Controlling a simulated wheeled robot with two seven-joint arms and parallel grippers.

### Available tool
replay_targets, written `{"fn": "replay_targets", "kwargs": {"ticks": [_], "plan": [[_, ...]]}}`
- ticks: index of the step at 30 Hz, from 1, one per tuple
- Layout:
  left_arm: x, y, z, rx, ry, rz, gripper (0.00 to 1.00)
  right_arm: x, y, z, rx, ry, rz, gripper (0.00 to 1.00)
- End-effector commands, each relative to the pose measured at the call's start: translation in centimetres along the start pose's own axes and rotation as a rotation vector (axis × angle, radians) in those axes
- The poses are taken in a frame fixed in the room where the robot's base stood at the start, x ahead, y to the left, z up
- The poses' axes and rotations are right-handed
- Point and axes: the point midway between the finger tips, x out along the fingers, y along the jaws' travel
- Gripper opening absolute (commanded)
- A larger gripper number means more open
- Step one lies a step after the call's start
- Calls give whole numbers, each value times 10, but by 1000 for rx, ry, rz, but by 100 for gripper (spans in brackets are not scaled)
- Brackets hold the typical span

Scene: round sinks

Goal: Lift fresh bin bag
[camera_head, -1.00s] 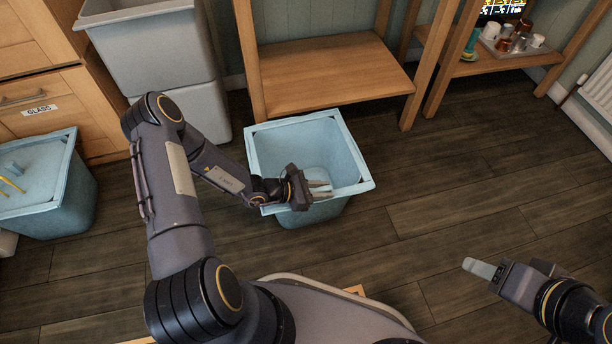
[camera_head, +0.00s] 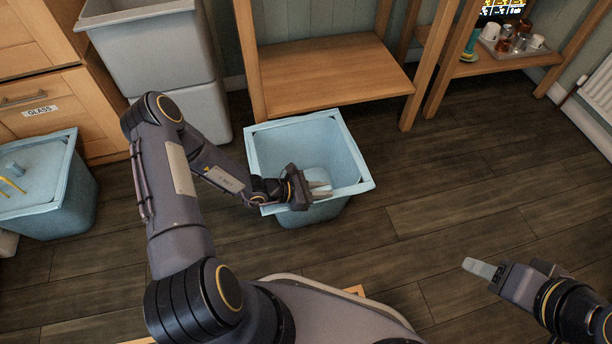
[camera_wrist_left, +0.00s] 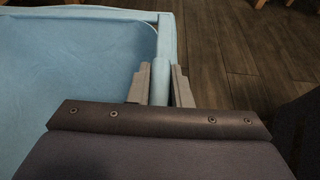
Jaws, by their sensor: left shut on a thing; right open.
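A light blue open bin bag (camera_head: 355,165), square at the mouth, stands upright on the wooden floor in the middle of the head view. My left gripper (camera_head: 320,189) is at its near rim, and in the left wrist view (camera_wrist_left: 160,85) its two fingers are shut on the pale blue rim, one on each side. The bag's blue inside (camera_wrist_left: 70,70) fills the left of that view. My left gripper hides part of the near rim in the head view. My right gripper (camera_head: 512,270) is open and empty over the floor at the lower right.
A grey bin (camera_head: 150,60) stands behind my left arm. A low wooden shelf (camera_head: 330,75) is just behind the bag. Floor to the right is clear.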

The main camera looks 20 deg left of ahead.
Motion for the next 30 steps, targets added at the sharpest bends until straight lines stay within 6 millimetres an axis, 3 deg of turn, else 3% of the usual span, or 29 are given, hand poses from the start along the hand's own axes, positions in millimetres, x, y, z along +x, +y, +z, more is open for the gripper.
{"fn": "replay_targets", "kwargs": {"ticks": [24, 30], "plan": [[-23, 0, 57, 1, -1, -1, 0, -42, -19, -21, 0, 0, 0, 50], [-25, 0, 62, 1, -1, -1, 0, -46, -21, -23, 0, 0, 0, 50]]}}
